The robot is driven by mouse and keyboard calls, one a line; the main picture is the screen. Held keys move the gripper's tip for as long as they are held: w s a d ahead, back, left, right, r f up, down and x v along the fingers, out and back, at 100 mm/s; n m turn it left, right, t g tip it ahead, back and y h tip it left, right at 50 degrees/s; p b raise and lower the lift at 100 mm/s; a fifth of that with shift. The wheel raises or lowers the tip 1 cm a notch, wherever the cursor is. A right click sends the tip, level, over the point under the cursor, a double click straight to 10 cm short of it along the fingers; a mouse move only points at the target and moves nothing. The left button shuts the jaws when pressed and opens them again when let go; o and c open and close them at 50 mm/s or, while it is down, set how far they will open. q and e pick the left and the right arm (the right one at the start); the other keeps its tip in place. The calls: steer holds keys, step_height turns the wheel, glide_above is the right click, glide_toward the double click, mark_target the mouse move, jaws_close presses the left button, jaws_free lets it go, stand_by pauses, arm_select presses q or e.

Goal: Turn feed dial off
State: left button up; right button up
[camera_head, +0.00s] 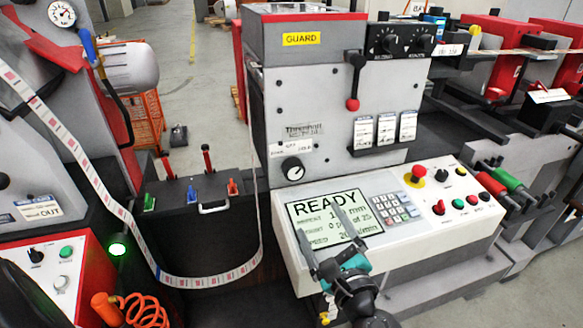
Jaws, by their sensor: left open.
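A black round dial (293,168) with a pale pointer mark sits on the light front panel of the machine, above the screen. A small label is beside it, too small to read surely, so I cannot tell if it is the feed dial. Two more black dials (388,40) (424,44) sit on the dark upper panel; their lettering is also unclear. My left gripper (320,224) is open and empty, its two fingers apart in front of the screen, below and right of the round dial. It appears clear of the dial. My right gripper does not show.
The screen (312,207) reads READY, with a keypad (392,205) and a red emergency button (418,172) to its right. A lever with a red knob (353,103) hangs above. A label strip (100,185) loops along the left. A black box (190,232) stands left of the console.

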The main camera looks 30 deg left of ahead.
arm_select(q)
steer(key=shift+w+a+r, duration=0.1)
steer(key=shift+r, duration=0.25)
steer(key=shift+w+a+r, duration=0.1)
steer(key=shift+a+r, duration=0.05)
glide_toward(296, 174)
steer(key=b+x, duration=0.1)
steer(key=x, duration=0.6)
steer(key=shift+w+a, duration=0.15)
steer(key=shift+a, duration=0.1)
steer(key=shift+w+a, duration=0.4)
steer(key=shift+a, duration=0.1)
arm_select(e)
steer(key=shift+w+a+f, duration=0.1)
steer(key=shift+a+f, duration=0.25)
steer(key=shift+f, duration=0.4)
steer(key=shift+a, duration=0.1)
arm_select(q)
steer(key=shift+c, duration=0.4)
